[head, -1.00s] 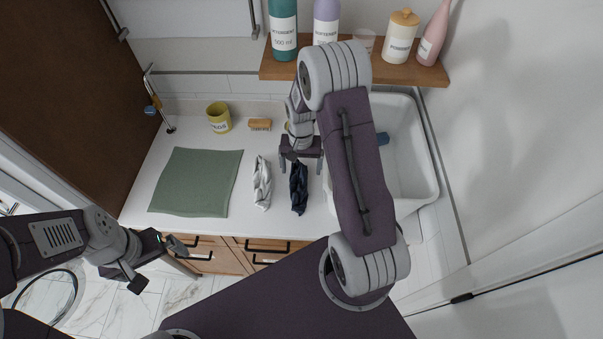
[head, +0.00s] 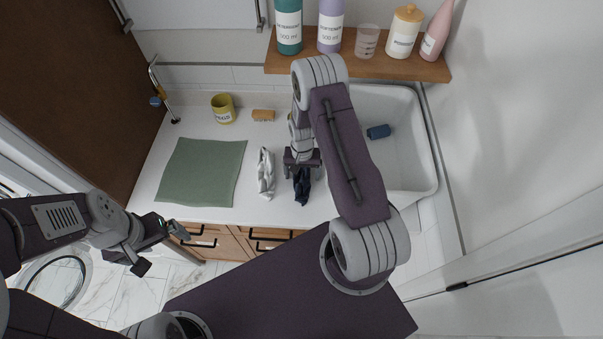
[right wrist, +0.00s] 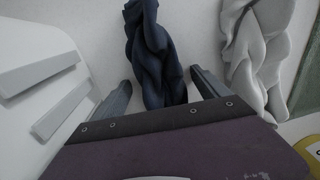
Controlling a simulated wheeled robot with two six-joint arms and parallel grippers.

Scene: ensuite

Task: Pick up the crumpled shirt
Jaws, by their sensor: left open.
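Two crumpled cloths lie side by side on the white counter; I cannot tell which is the shirt. One is a dark navy cloth (head: 302,190), the other a pale grey-white cloth (head: 266,174) to its left. My right gripper (head: 302,174) is over the navy cloth and hides its far part. In the right wrist view the navy cloth (right wrist: 152,50) lies between the two open fingers, with a gap on each side. The pale cloth (right wrist: 258,50) is outside them, on the right. My left gripper (head: 162,250) is open and empty, in front of the cabinet.
A green mat (head: 200,172) lies left of the cloths. A yellow cup (head: 223,108) and a wooden brush (head: 263,115) stand behind. A white sink (head: 408,165) with a blue item (head: 378,131) is right. A wooden shelf (head: 350,72) holds bottles above.

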